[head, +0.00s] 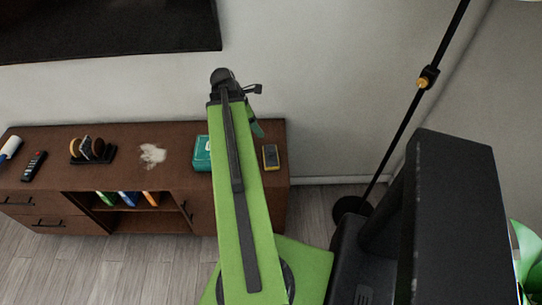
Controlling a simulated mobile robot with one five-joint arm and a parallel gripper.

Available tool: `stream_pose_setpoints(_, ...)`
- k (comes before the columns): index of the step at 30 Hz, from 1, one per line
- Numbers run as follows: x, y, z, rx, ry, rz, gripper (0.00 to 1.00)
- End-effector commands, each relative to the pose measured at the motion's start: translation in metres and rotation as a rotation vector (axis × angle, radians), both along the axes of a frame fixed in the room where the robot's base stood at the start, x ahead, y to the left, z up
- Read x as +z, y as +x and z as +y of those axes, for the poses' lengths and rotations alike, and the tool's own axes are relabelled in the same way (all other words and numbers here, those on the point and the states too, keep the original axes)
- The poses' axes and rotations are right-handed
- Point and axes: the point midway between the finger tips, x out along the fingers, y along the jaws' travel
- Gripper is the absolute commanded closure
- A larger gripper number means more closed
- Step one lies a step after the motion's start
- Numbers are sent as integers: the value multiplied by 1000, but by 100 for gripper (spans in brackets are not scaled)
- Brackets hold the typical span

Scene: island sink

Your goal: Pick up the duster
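No thing in the head view shows clearly as a duster. A ragged, fluffy white patch (152,155) lies on top of the brown cabinet (185,135); I cannot tell whether it is a duster or loose dust. A white thing with a blue part (10,148) lies at the cabinet's left end, cut off by the picture edge. My gripper (256,110) is at the far end of my green arm, over the right part of the cabinet, to the right of both. Its fingers are too small and hidden to read. I see nothing held.
On the cabinet are a black remote (34,166), a dark holder with round pieces (93,152), a teal box (202,154) partly behind my arm, and a small yellow-and-grey device (270,157). Books stand in the open shelf. A black floor lamp pole (396,135) stands to the right.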

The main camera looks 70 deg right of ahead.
Motion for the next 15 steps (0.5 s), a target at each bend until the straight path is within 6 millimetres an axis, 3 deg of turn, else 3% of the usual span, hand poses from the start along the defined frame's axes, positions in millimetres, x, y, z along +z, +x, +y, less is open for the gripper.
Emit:
stream_pose_setpoints(6, -49, -11, -10, -3, -1, -1, 41)
stream_pose_setpoints(15, -107, -29, -26, -3, 0, -1, 41)
